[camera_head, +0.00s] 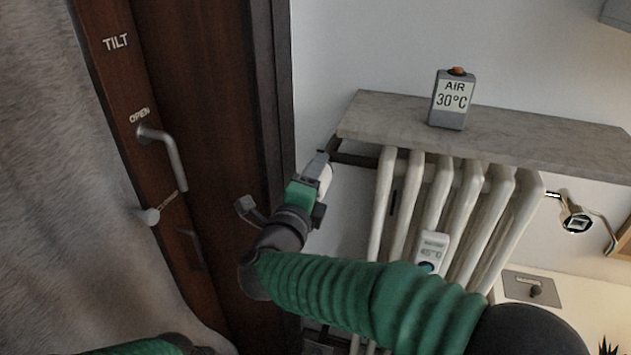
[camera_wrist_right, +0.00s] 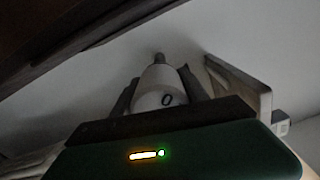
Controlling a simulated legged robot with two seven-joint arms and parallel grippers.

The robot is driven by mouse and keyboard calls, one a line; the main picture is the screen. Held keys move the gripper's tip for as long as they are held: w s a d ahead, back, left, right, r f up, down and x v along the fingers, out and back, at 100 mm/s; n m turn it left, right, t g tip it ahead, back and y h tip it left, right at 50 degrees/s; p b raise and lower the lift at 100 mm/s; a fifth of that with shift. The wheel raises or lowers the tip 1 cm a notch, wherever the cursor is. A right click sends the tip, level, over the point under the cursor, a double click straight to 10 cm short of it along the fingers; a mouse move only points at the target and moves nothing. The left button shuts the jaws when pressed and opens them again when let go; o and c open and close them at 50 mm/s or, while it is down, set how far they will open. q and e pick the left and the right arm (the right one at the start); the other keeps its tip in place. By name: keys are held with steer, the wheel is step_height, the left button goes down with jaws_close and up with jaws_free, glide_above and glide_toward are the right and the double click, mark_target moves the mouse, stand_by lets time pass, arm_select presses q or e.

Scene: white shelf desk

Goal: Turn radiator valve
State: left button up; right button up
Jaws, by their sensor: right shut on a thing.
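The radiator valve is a white knob (camera_wrist_right: 161,88) marked 0, seen close up in the right wrist view. It also shows in the head view (camera_head: 325,178) as a small pale shape at the upper left of the radiator (camera_head: 433,200). My right gripper (camera_wrist_right: 160,95) is shut on the knob, with a dark finger on each side of it. In the head view my right gripper (camera_head: 318,172) is at the valve, and its green and dark arm crosses in front of the radiator. Only part of my left arm shows at the bottom left, and its gripper is out of view.
A stone shelf (camera_head: 500,142) lies over the radiator and carries an air thermometer (camera_head: 452,100) reading 30°C. Another small display (camera_head: 432,247) sits on the radiator front. A dark wooden frame (camera_head: 205,90) with a metal handle (camera_head: 172,158) and a grey curtain (camera_head: 50,190) stand at left.

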steer(key=shift+d+f, duration=0.1)
steer(key=shift+f, duration=0.05)
steer(key=o, duration=1.4)
steer(key=shift+c, duration=0.2)
